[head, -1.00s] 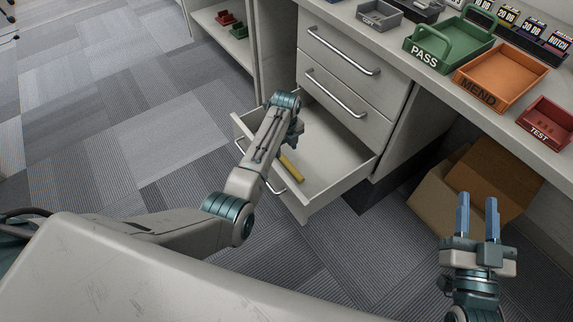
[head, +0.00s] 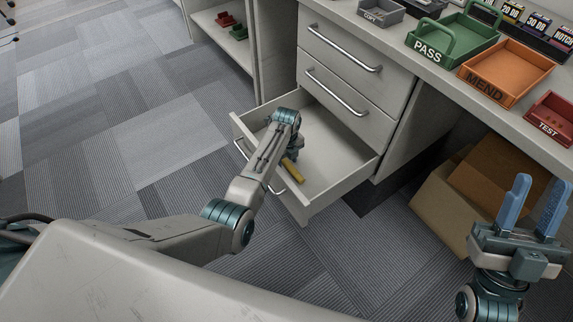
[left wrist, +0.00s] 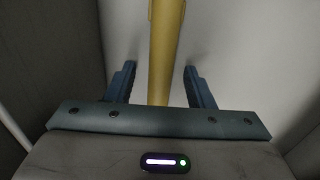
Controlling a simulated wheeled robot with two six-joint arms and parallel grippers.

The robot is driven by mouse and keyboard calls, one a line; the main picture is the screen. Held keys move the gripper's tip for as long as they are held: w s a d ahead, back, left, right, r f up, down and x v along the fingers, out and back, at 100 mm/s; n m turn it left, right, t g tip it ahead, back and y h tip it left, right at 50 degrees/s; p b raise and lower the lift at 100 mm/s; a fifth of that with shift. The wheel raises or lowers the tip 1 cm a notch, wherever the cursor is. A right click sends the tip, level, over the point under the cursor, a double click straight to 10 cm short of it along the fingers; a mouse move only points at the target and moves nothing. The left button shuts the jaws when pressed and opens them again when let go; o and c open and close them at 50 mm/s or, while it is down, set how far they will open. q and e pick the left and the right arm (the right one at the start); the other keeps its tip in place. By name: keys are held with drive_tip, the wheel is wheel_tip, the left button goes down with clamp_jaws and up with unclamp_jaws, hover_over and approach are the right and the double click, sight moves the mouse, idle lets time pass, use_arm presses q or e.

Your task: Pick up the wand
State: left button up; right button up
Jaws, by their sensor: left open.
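The wand is a yellow rod (head: 292,171) lying in the open bottom drawer (head: 338,172). In the head view my left arm covers part of it. In the left wrist view the wand (left wrist: 164,50) runs lengthwise between the two blue fingers of my left gripper (left wrist: 158,82). The fingers are open, with a gap on each side of the wand. My left gripper points down into the drawer, and its fingertips are hidden in the head view. My right gripper (head: 534,205) is open and empty at the lower right, in front of the cardboard box.
Two closed drawers (head: 340,70) are above the open one. The worktop holds a green PASS tray (head: 440,58), an orange MEND tray (head: 505,92) and a red TEST tray (head: 545,132). A cardboard box (head: 440,205) stands on the floor beneath. The carpet at left is clear.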

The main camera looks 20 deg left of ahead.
use_arm(q)
drive_tip(key=shift+c, duration=0.5)
clamp_jaws()
drive_tip(key=shift+r, duration=0.1)
